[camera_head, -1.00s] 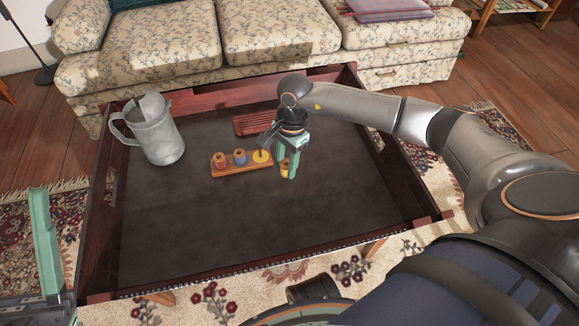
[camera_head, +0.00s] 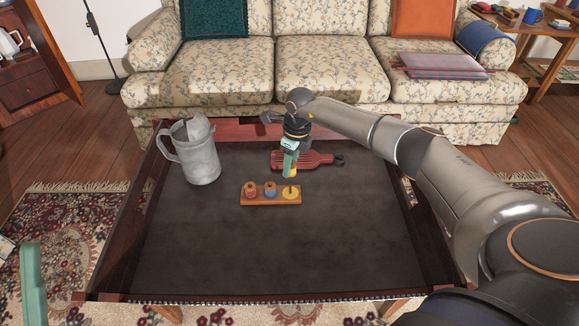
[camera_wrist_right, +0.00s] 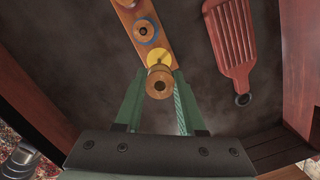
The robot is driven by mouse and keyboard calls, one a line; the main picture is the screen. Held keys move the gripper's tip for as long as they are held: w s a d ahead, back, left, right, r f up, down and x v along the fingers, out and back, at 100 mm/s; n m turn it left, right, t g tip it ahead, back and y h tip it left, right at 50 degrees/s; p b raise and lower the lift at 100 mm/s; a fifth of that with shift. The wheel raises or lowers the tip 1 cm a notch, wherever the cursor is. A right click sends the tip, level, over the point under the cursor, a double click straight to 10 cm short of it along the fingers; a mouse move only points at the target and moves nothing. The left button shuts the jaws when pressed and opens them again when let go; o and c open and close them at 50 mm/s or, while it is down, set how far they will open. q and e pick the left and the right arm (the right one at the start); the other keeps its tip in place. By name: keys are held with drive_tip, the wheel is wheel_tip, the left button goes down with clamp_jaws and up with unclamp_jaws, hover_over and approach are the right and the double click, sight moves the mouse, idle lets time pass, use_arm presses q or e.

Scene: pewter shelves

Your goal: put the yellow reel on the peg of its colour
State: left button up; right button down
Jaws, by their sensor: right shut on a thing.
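My right gripper (camera_head: 290,168) is shut on the yellow reel (camera_head: 293,172), close above the right end of a wooden peg board (camera_head: 258,202). In the right wrist view the reel (camera_wrist_right: 160,82) sits between the green fingertips, its hole facing the camera. It overlaps the yellow disc (camera_wrist_right: 159,58) at the board's end; this disc also shows in the head view (camera_head: 290,194). I cannot tell the exact gap between reel and peg. My left gripper (camera_head: 33,285) shows only as a green finger at the lower left edge.
A red reel (camera_head: 250,189) and a blue-marked reel (camera_head: 270,189) sit on the board's other places. A red slatted paddle (camera_head: 315,161) lies behind the board. A grey metal jug (camera_head: 203,160) stands at the left. The tray table's front area is clear, with raised rims around it.

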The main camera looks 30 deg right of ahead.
drive_tip(key=shift+r, duration=0.1)
drive_tip(key=shift+f+b, duration=0.5)
drive_tip(key=shift+f, duration=0.35)
drive_tip(key=shift+f+b, duration=0.95)
drive_tip(key=shift+f, duration=0.6)
drive_tip(key=shift+f+b, duration=1.05)
drive_tip(key=shift+f, duration=0.4)
drive_tip(key=shift+c, duration=2.1)
unclamp_jaws()
